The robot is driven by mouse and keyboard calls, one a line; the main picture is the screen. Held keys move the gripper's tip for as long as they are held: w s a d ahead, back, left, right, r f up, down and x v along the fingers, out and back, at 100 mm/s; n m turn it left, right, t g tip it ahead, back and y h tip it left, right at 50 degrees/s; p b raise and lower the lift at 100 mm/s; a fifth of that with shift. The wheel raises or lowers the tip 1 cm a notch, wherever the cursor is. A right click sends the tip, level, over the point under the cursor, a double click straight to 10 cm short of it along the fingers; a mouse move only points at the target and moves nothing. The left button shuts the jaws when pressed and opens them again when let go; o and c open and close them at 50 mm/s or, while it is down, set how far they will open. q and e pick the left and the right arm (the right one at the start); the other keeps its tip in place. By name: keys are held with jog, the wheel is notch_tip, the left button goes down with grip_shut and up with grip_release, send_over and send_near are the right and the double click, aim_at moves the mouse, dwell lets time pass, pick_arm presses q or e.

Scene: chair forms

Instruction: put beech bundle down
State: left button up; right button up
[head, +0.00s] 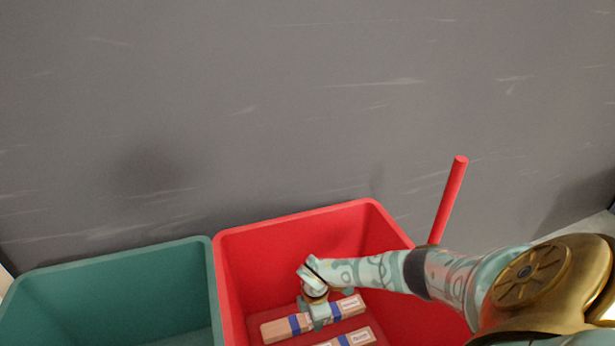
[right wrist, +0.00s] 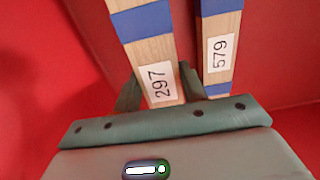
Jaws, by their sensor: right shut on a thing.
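A beech bundle (head: 272,331) with blue bands and a white label lies within the red bin (head: 295,222). My right gripper (head: 322,315) reaches down into the bin and is shut on this bundle near its middle. In the right wrist view the bundle (right wrist: 152,55) shows the label 297 and sits between the two fingers (right wrist: 160,88). I cannot tell whether its underside touches the bin floor. My left gripper is not in view.
A second banded bundle (head: 362,337) labelled 579 lies beside the held one, roughly parallel, and also shows in the right wrist view (right wrist: 219,55). A green bin (head: 110,262) stands to the left. A red post (head: 450,200) rises behind my right arm.

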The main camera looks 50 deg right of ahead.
notch_tip(320, 180, down, 4)
jog(key=shift+f+b, duration=0.1)
jog(key=shift+b, duration=1.15)
jog(key=shift+f, duration=0.15)
jog(key=shift+r, duration=0.2)
jog(key=shift+f, duration=0.15)
jog(key=o, duration=1.2)
jog(key=shift+c, duration=0.2)
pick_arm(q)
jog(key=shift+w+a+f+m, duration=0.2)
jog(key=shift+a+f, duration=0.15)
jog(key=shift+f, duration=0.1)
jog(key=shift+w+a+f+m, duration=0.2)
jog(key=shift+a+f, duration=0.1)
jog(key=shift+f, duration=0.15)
pick_arm(e)
notch_tip(320, 180, up, 12)
jog(key=p, duration=0.7)
jog(key=shift+f+p, duration=0.1)
jog(key=shift+p, duration=0.25)
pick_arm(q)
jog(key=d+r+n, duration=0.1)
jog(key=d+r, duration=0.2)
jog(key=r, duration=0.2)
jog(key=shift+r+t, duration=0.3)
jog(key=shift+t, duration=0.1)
pick_arm(e)
jog(key=shift+r, duration=0.3)
